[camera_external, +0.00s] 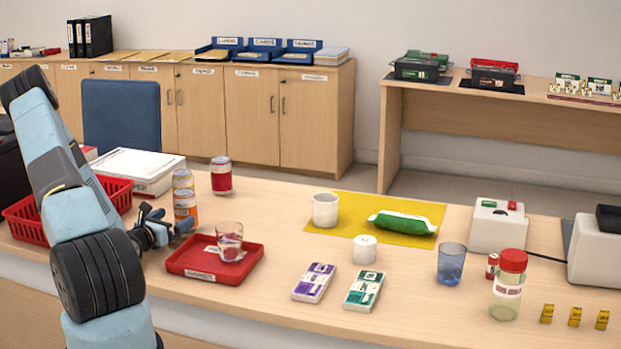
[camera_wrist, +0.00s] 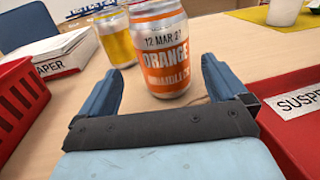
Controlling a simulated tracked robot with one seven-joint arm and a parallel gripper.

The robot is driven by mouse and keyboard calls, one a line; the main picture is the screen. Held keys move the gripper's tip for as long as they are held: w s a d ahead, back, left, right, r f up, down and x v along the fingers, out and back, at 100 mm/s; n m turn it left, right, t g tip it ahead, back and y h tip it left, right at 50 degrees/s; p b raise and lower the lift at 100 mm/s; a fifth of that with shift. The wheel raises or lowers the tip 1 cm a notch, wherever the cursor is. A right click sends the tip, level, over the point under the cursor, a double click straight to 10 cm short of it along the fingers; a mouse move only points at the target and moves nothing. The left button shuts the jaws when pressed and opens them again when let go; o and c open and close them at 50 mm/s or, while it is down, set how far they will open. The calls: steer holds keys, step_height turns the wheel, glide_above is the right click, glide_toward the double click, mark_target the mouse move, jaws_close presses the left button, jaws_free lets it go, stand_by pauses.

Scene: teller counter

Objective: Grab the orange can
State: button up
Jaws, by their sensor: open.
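The orange can (camera_wrist: 163,50) stands upright on the counter in the wrist view, with "ORANGE" on its label. It is just ahead of my gripper (camera_wrist: 160,85), whose two blue fingers are apart with nothing between them. In the external view the orange can (camera_external: 186,208) stands left of the red tray, and my gripper (camera_external: 172,226) is low over the counter in front of it. Part of the can's lower side is close to the fingers in that view.
A yellow can (camera_wrist: 117,40) stands just behind the orange can. A red basket (camera_wrist: 14,105) is on the left and a red tray (camera_wrist: 297,135) is close on the right. A glass (camera_external: 229,240) stands on the tray. A red can (camera_external: 221,177) stands farther back.

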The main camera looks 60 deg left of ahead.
mark_target(185, 211)
steer(key=shift+d+x, duration=0.2)
steer(key=shift+x, duration=2.5)
steer(key=shift+w+r, duration=0.15)
steer(key=shift+c, duration=0.4)
steer(key=c, duration=1.2)
steer(key=shift+c, duration=0.3)
steer(key=shift+r, duration=0.1)
